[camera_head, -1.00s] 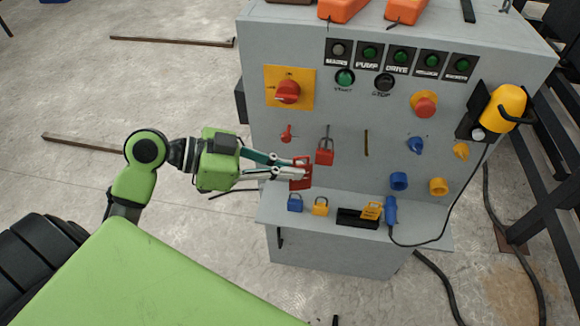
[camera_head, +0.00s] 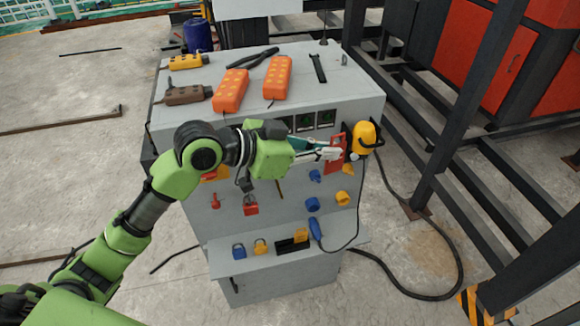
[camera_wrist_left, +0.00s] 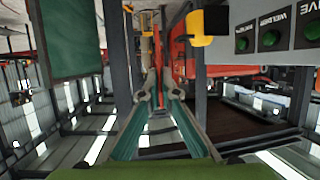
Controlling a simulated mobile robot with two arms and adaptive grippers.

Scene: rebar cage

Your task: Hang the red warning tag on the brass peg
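The red warning tag (camera_head: 337,141) is between the fingertips of my left gripper (camera_head: 328,154). My left gripper is shut on it, near the right side of the grey panel's front face. In the left wrist view, a narrow red piece (camera_wrist_left: 159,112) shows between the two teal fingers. A thin brass-coloured bar, probably the brass peg (camera_head: 279,188), sticks out of the panel, below and left of the gripper. The tag is apart from it. My left arm covers part of the panel's upper left. My right gripper is not in view.
A yellow lamp (camera_head: 364,137) is just right of the tag. A red padlock (camera_head: 250,208) hangs on the panel, left of the brass bar. Blue and yellow knobs lie to its right. The lower shelf (camera_head: 222,266) holds padlocks. Orange pendants (camera_head: 231,90) lie on top.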

